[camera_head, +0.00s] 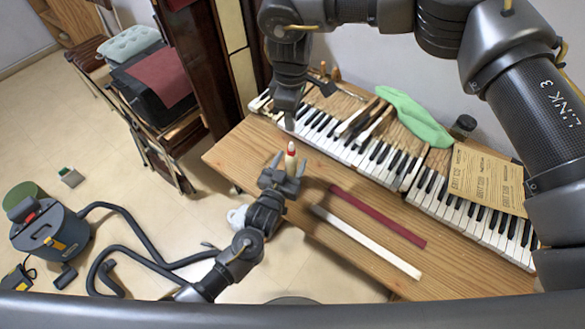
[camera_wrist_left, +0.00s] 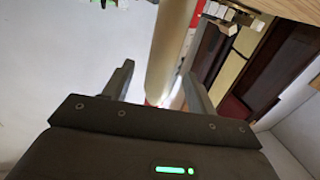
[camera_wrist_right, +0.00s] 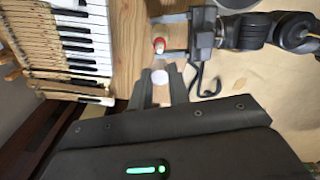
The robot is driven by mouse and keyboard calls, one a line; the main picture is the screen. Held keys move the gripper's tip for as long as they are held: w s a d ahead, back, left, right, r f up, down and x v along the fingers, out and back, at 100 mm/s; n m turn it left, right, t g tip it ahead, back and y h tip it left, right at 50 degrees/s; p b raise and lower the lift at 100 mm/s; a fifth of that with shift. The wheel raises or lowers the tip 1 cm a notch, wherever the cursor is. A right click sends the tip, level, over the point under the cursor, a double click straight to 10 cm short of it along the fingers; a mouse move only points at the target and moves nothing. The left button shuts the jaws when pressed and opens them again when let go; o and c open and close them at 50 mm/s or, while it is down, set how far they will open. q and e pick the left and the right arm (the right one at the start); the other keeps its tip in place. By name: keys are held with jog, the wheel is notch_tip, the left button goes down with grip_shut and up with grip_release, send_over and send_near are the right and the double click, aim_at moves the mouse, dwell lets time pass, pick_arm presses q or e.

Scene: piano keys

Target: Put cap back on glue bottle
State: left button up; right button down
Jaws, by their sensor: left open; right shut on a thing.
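The glue bottle (camera_head: 291,161), pale with a red band near its top, stands upright at the table's front edge. My left gripper (camera_head: 282,180) is open, with its fingers on either side of the bottle; a pale cylinder, seemingly the bottle (camera_wrist_left: 170,50), shows between its fingers in the left wrist view. My right gripper (camera_head: 289,124) is above the bottle. In the right wrist view it is shut on a small white round thing, likely the cap (camera_wrist_right: 160,77). The bottle's red-ringed top (camera_wrist_right: 159,45) shows just beyond it, apart from the cap in this view.
The piano keyboard (camera_head: 375,150) lies along the back of the wooden table (camera_head: 245,150). A red strip (camera_head: 378,216) and a white strip (camera_head: 366,241) lie right of the bottle. A green cloth (camera_head: 415,117), small jar (camera_head: 463,126) and papers (camera_head: 480,178) lie at the back.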

aim_at(292, 143)
pick_arm(q)
jog(key=shift+x, duration=1.4)
grip_shut()
pick_arm(e)
jog(key=shift+f, duration=2.5)
